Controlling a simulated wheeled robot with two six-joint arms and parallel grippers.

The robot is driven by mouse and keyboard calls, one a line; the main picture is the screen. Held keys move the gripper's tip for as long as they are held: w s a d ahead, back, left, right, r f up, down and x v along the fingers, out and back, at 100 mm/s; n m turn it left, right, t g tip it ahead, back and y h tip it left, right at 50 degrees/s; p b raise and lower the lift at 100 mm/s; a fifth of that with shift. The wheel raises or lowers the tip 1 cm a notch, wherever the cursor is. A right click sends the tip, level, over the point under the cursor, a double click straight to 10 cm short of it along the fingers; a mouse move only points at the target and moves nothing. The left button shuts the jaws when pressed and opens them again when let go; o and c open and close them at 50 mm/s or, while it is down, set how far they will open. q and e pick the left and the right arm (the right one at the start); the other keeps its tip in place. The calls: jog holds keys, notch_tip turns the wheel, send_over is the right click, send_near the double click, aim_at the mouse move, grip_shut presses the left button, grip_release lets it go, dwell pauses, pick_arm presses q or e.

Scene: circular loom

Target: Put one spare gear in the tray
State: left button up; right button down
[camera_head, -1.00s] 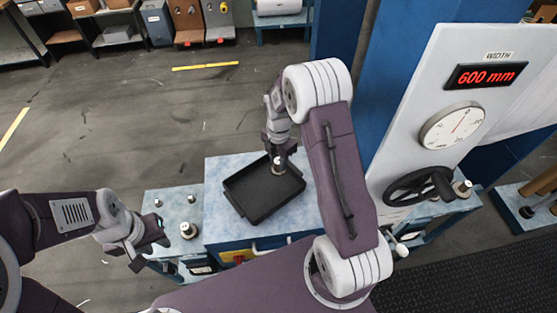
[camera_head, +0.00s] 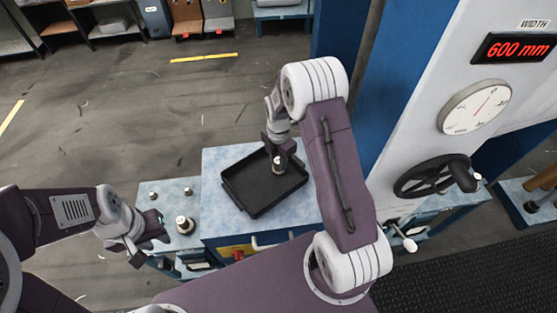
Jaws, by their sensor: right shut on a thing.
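The black tray (camera_head: 258,207) lies on a light-blue table top (camera_head: 215,163) in the middle of the view. My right gripper (camera_head: 278,158) comes down over the tray's back right part. It is shut on a small round metal gear (camera_head: 279,166), which shows just below its fingers. Whether the gear touches the tray floor I cannot tell. Another round metal piece (camera_head: 184,225) stands on the lower blue surface to the left of the tray. My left gripper (camera_head: 158,230) hangs beside that piece, at its left; its finger gap is not clear.
Two small metal studs (camera_head: 152,196) stand on the left blue surface. A white panel with a dial (camera_head: 474,107), a 600 mm display (camera_head: 513,47) and a black handwheel (camera_head: 435,176) rises at the right. Open floor lies behind the table.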

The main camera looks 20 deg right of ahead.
aim_at(278, 160)
jog(key=shift+s+f, duration=0.1)
jog(key=shift+f, duration=0.15)
jog(key=c, duration=1)
grip_release()
jog(key=shift+f, duration=0.1)
notch_tip(278, 160, up, 8)
jog(key=shift+r+b, duration=0.1)
jog(key=shift+b, duration=1.15)
jog(key=shift+r, duration=0.5)
